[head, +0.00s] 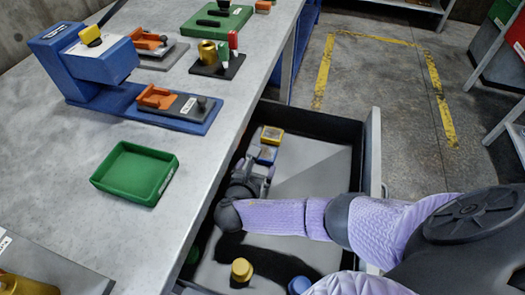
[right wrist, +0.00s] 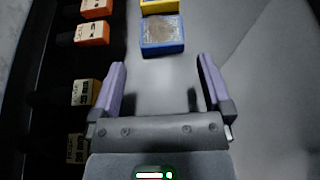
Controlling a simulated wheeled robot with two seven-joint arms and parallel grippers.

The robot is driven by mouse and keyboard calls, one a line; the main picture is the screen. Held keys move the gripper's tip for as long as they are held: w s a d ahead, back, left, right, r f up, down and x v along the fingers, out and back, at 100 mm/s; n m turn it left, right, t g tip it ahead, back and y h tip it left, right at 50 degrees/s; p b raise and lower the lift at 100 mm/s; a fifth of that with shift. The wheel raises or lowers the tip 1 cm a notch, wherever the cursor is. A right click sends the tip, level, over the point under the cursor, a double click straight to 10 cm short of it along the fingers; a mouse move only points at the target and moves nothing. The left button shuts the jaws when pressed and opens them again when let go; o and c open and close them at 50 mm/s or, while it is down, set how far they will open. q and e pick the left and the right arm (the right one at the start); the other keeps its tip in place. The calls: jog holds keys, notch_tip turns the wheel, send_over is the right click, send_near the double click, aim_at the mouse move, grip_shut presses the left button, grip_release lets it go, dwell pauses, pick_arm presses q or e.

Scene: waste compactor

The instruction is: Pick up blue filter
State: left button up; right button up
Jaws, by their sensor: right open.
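The blue filter (head: 266,155) is a small block with a blue frame and a greyish top, lying in the open drawer (head: 372,150). In the right wrist view the blue filter (right wrist: 162,36) lies ahead of the fingertips, slightly left of the middle of the gap. My right gripper (head: 262,172) reaches into the drawer just short of it. In the right wrist view its lavender fingers (right wrist: 160,65) are apart with nothing between them. My left gripper is not in view.
A yellow-framed filter (head: 272,135) lies just beyond the blue one. Orange-ended pieces (right wrist: 92,34) line the drawer's left side in the wrist view. A yellow cylinder (head: 242,269) and a blue one (head: 299,285) are nearer. A green tray (head: 135,173) stands on the workbench.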

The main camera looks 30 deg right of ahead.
aim_at(266, 149)
jog(key=shift+w+d+f, duration=0.1)
jog(key=shift+d+f, duration=0.05)
jog(key=b+x, duration=0.1)
jog(key=x, duration=0.1)
jog(key=b+x, duration=0.2)
jog(key=shift+d+f, duration=0.25)
jog(key=shift+f, duration=0.2)
jog(key=b+x, duration=0.3)
jog(key=x, duration=0.1)
jog(key=shift+w+d+f+b, duration=0.15)
jog(key=shift+w+b, duration=0.2)
jog(key=shift+b, duration=0.05)
jog(key=shift+w+d, duration=0.1)
jog(key=shift+d, duration=0.05)
jog(key=shift+r, duration=0.25)
jog(key=c, duration=0.7)
jog(key=shift+c, duration=1.3)
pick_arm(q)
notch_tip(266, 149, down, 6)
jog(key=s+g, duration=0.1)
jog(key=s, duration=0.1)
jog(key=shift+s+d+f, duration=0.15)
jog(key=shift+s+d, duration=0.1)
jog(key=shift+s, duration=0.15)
pick_arm(e)
jog(key=shift+c, duration=0.2)
